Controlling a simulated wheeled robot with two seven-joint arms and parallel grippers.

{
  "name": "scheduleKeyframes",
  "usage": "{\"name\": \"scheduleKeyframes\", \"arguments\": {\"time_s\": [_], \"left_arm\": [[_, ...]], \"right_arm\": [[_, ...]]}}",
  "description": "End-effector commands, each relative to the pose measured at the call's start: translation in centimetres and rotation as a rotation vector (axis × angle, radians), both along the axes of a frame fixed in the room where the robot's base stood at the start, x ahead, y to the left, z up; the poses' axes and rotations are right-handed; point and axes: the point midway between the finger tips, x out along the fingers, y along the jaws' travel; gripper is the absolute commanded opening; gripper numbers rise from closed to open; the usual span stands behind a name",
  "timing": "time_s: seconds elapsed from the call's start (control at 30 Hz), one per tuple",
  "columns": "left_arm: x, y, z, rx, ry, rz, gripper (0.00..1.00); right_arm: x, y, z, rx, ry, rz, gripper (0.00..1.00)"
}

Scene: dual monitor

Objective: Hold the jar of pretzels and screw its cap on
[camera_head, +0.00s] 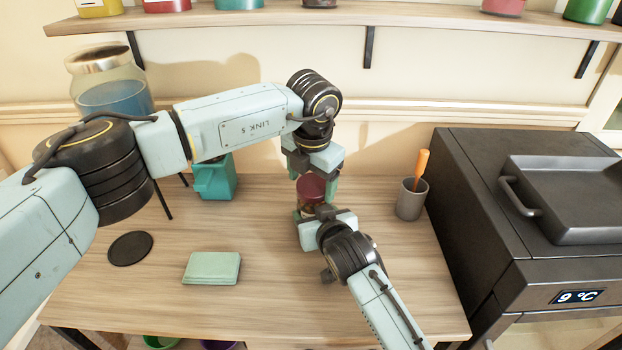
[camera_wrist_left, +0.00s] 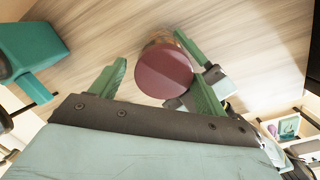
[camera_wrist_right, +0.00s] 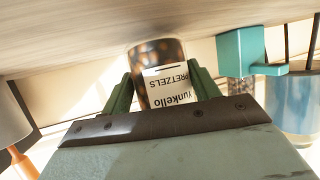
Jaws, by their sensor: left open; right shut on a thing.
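The jar of pretzels (camera_wrist_right: 165,90) stands on the table, with a white label reading "Yunkello PRETZELS" in the right wrist view. Its dark red cap (camera_head: 311,187) sits on top of the jar; it also shows in the left wrist view (camera_wrist_left: 163,75). Whether the cap is fully seated cannot be told. My right gripper (camera_wrist_right: 160,92) is shut on the jar's body from the front. My left gripper (camera_head: 315,180) is above the jar, pointing down, with its fingers apart on either side of the cap. In the left wrist view the left gripper (camera_wrist_left: 160,85) has a gap beside the cap.
A grey cup (camera_head: 411,200) with an orange-handled tool stands right of the jar. A teal dispenser (camera_head: 215,178) and a large glass jar (camera_head: 110,85) are at the back left. A dark appliance (camera_head: 470,200) bounds the right.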

Motion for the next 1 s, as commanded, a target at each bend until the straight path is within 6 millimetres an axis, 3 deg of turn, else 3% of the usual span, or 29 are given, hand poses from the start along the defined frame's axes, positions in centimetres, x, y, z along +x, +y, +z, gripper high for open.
{"name": "scheduleKeyframes", "arguments": {"time_s": [0.03, 0.4, 0.7, 1.0], "left_arm": [[-0.5, -0.7, 0.2, -0.01, 0.009, -0.015, 0.84], [-1.0, -0.6, 4.4, -0.007, 0.005, -0.012, 0.84], [-0.9, -0.4, 4.5, -0.005, 0.004, -0.003, 0.81], [-1.3, -0.5, 7.3, -0.035, 0.003, 0.221, 0.81]], "right_arm": [[0.0, 0.2, 0.2, 0.002, -0.004, 0.003, 0.0], [0.0, 0.1, 0.0, 0.0, 0.0, 0.002, 0.0], [0.0, 0.1, 0.1, 0.001, -0.003, 0.001, 0.0], [0.0, 0.1, 0.2, 0.001, -0.003, 0.001, 0.0]]}}
